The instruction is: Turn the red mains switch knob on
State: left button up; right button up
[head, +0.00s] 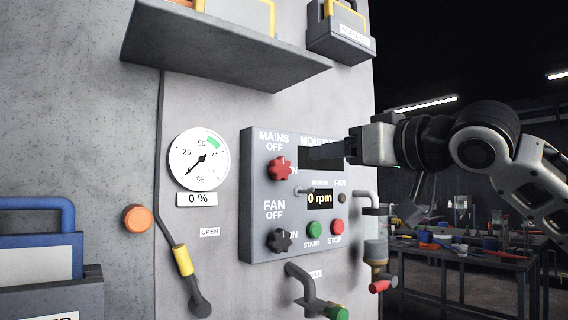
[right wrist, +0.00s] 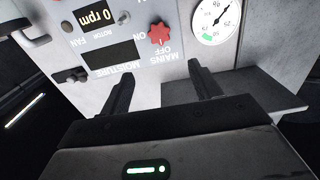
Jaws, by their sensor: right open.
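The red mains switch knob (head: 281,169) is a lobed knob at the upper left of the grey control panel (head: 262,215). "MAINS OFF" is printed above it and "ON" to its lower right. I cannot tell which mark it points at. My right gripper (head: 350,149) is to the right of the knob, in front of the panel's moisture display, and apart from the knob. In the right wrist view the picture is upside down. There the open, empty fingers (right wrist: 162,84) point toward the panel, with the red knob (right wrist: 160,33) beyond and between them. My left gripper is out of view.
A black fan knob (head: 279,241), green start button (head: 314,229) and red stop button (head: 337,227) sit lower on the panel. A round gauge (head: 199,160) reading 0 % is left of it. A grey shelf (head: 215,50) juts out above. Pipes and valves project below.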

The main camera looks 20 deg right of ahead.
aim_at(283, 161)
jog(key=p+x, duration=0.3)
jog(key=x, duration=1.1)
jog(key=shift+w+a+p, duration=0.15)
jog(key=shift+w+p, duration=0.15)
jog(key=c, duration=1)
